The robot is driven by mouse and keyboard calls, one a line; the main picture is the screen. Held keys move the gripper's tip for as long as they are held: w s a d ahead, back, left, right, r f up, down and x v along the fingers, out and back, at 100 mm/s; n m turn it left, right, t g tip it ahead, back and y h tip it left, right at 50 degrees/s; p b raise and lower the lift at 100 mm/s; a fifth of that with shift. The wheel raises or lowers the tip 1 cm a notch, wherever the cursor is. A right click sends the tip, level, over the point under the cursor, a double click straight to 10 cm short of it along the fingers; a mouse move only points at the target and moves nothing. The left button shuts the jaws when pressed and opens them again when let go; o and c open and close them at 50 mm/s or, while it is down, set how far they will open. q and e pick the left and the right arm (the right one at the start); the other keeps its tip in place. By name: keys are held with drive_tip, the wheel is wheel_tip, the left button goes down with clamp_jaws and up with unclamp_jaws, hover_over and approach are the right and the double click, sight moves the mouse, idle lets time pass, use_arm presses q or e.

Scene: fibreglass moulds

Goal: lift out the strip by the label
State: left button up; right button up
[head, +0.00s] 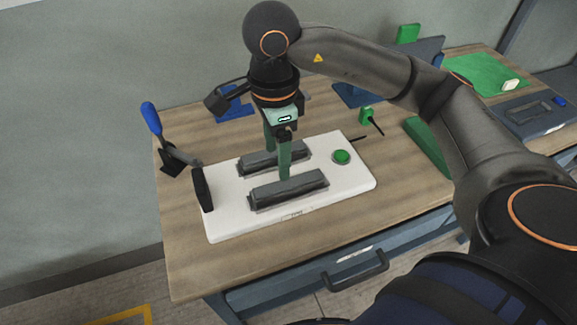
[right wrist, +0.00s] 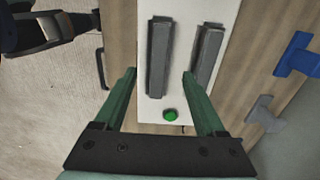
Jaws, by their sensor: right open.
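A white plate (head: 352,185) lies on the wooden table, carrying two dark grey ribbed bars side by side: a front bar (head: 290,190) and a back bar (head: 298,152). They also show as a left bar (right wrist: 159,60) and a right bar (right wrist: 207,55) in the right wrist view. I cannot make out a strip or its label. My right gripper (head: 277,163) points down over the bars, its green fingers apart and empty. In the right wrist view, its fingertips (right wrist: 159,72) frame the plate from above. My left gripper is not in view.
A green button (head: 341,157) sits on the plate's right part. A blue-handled lever (head: 152,118) and a black upright pad (head: 202,188) stand at the left. A blue stand (head: 235,112) is behind, a green wedge (head: 428,142) at the right. The table's front left is clear.

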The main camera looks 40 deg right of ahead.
sight(276, 186)
drive_tip(key=f, duration=0.5)
drive_tip(key=f+p, duration=0.1)
drive_tip(key=f, duration=0.2)
drive_tip(key=shift+a+f, duration=0.25)
clamp_jaws()
idle(0.4)
